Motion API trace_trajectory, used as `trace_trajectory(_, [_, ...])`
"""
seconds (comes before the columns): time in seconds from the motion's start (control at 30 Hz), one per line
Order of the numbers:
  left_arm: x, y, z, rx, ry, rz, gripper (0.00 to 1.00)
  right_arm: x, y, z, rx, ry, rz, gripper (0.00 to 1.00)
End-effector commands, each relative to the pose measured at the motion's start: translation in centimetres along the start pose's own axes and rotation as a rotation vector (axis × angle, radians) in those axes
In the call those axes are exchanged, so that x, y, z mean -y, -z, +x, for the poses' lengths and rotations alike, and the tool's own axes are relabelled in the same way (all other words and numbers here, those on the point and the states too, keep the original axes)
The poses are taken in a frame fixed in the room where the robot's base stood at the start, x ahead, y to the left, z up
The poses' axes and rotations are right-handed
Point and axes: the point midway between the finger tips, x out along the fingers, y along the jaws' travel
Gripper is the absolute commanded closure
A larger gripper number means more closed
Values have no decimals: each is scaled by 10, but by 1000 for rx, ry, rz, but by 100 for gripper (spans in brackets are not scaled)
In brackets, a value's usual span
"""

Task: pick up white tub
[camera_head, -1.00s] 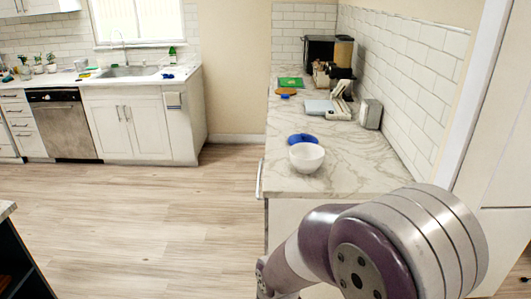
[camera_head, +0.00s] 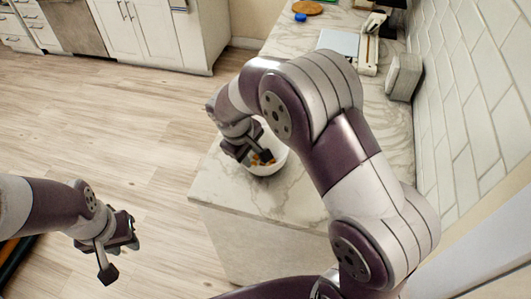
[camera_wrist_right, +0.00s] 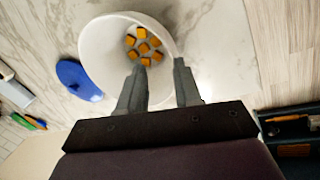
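The white tub (camera_head: 277,163) is a round bowl standing upright on the marble counter, with several orange cubes (camera_wrist_right: 143,42) inside. It also shows in the right wrist view (camera_wrist_right: 103,55). My right gripper (camera_head: 262,156) reaches down to the tub from above; its arm hides part of the tub. In the right wrist view my right gripper (camera_wrist_right: 160,62) is open, with its two fingers apart at the tub's near rim. I cannot tell whether they touch it. My left gripper (camera_head: 108,262) hangs over the floor at the left, away from the counter; its opening is unclear.
A blue oval object (camera_wrist_right: 76,79) lies on the counter (camera_head: 225,190) beside the tub. A grey box (camera_head: 404,76) and a flat pale device (camera_head: 340,42) stand farther back. A tiled wall (camera_head: 470,90) bounds the right side.

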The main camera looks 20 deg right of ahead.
Motion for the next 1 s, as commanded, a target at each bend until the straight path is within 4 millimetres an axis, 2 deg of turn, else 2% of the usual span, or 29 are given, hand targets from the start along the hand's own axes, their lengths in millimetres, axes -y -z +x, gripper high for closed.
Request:
trace_trajectory(0.23, [0,1,-9,0,0,0,69,1,0,32,3,1,-2,66])
trace_trajectory(0.4, [0,2,-15,0,0,0,69,4,0,64,1,0,0,66])
trace_trajectory(0.5, [0,2,-15,0,0,0,69,4,1,72,-1,0,1,66])
trace_trajectory(0.67, [0,2,-15,0,0,0,69,4,1,73,-3,0,1,66])
trace_trajectory(0.7, [0,2,-15,0,0,0,69,4,1,73,-3,0,1,70])
trace_trajectory(0.8, [0,2,-15,0,0,0,69,4,1,73,-2,0,1,100])
trace_trajectory(1.0, [0,2,-15,0,0,0,69,4,1,73,-3,0,1,100])
